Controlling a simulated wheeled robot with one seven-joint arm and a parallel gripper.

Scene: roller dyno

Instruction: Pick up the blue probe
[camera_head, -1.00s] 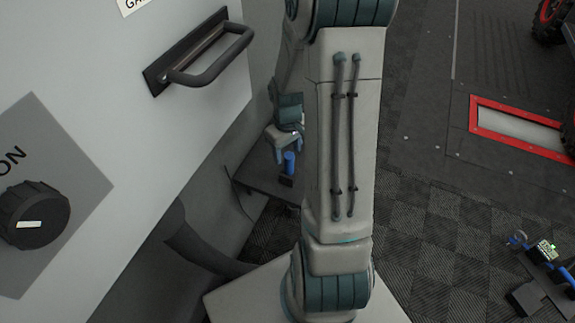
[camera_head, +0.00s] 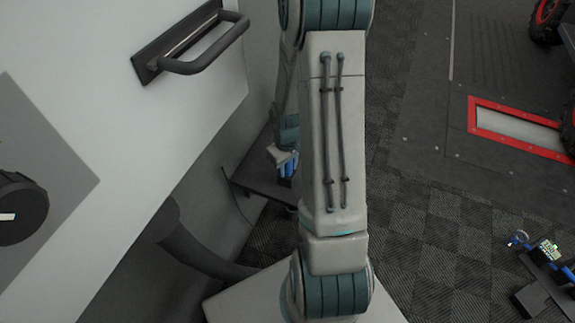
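The blue probe (camera_head: 287,170) is small in the head view, standing at a dark shelf beside the large white panel. My gripper (camera_head: 288,165) is right at the probe, reaching down from above with its blue fingertips around or beside it. The fingers and the probe are similar in colour and overlap, so I cannot tell whether the fingers touch it or are closed. My arm hides the area just right of the probe.
The dark shelf (camera_head: 258,184) has a thin cable hanging at its left. A white cabinet with a bar handle (camera_head: 192,50) fills the left. A thick grey hose (camera_head: 190,245) runs below. Checkered floor lies between.

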